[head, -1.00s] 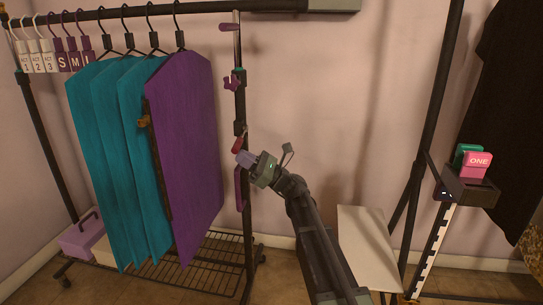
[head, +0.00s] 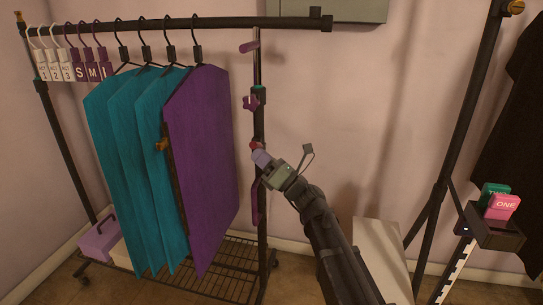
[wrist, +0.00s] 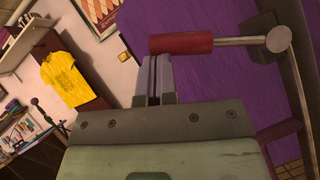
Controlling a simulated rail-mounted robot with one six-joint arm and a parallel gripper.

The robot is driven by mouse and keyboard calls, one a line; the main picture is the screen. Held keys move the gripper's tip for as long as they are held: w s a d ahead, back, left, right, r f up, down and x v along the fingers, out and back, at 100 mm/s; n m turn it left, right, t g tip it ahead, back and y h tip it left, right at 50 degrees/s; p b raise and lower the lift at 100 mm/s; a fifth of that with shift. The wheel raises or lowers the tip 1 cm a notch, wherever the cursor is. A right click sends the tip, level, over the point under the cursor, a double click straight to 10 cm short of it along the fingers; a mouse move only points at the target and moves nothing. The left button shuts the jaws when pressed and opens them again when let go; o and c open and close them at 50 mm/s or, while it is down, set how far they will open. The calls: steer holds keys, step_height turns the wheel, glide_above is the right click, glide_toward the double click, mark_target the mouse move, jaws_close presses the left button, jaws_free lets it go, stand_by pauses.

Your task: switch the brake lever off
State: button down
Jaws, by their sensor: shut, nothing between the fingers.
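The brake lever has a red handle (wrist: 182,43) on a metal rod, which runs right to a joint on a dark post in the wrist view. In the head view only a small red part of the lever (head: 255,145) shows, on the rack's right post. My gripper (head: 260,157) is at that post; its fingers hide part of the lever. In the wrist view my gripper (wrist: 153,72) has its fingers together and empty, their tips beside the left end of the red handle. I cannot tell whether they touch it.
A purple garment (head: 203,160) and several teal ones (head: 125,170) hang left of the post. A purple hook (head: 250,101) is above the lever. A stand with pink (head: 504,207) and green tags is at the right. The wall between is mostly clear.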

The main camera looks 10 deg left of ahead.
stand_by(0.6)
steer(key=s+a+f+b+v, duration=0.1)
steer(key=b+v, duration=0.7)
steer(key=v, duration=0.4)
steer(key=shift+s+f, duration=0.3)
steer(key=shift+f, duration=0.25)
